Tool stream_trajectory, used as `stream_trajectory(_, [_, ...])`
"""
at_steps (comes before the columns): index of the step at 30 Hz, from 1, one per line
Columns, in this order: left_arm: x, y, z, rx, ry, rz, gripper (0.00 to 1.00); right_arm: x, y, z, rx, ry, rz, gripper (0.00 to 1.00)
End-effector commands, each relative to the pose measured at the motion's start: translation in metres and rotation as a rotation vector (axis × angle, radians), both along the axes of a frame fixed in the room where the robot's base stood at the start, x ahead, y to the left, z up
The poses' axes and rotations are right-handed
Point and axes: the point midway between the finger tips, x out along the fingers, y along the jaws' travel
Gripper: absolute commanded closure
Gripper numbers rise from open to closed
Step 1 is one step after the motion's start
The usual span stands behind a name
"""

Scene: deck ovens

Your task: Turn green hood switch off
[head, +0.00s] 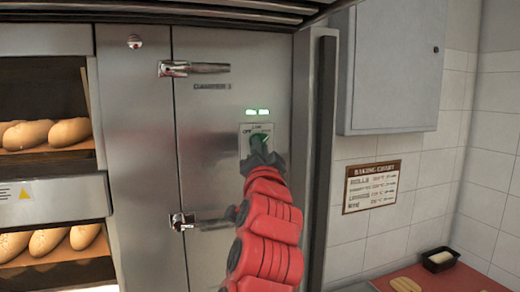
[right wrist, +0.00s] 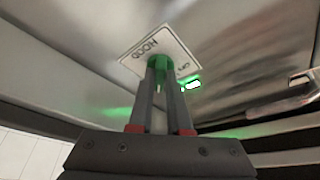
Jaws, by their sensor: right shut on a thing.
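The green hood switch (head: 259,140) sits on a white label plate (head: 246,132) on the steel oven panel. Two green lights (head: 258,112) glow just above the plate. My right gripper (head: 260,155) is at the switch, its arm coming up from below. In the right wrist view, the gripper's fingers (right wrist: 161,85) are closed on the green switch (right wrist: 160,62), in front of the plate marked HOOD (right wrist: 150,42). One green light (right wrist: 190,84) shows beside it. The fingers hide part of the switch, so its exact setting is hard to read. My left gripper is not in view.
Two metal handles (head: 195,68) (head: 200,221) stick out from the panel left of the switch. Bread loaves (head: 40,133) lie in ovens at the left. A grey wall cabinet (head: 396,65) and a baking chart (head: 371,187) are at the right. A red counter (head: 425,280) is at lower right.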

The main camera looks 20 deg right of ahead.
Motion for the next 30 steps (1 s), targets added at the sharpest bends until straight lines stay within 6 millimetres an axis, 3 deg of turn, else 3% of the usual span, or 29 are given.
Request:
stream_trajectory(11, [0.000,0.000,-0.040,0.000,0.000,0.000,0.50,-0.001,-0.003,-0.009,-0.144,-0.006,-0.004,1.00])
stream_trajectory(21, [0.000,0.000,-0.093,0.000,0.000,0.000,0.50,-0.001,-0.006,-0.010,-0.450,-0.015,-0.006,1.00])
stream_trajectory(30, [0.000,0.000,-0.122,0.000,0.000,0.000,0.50,0.000,-0.010,-0.008,-0.734,-0.022,-0.006,1.00])
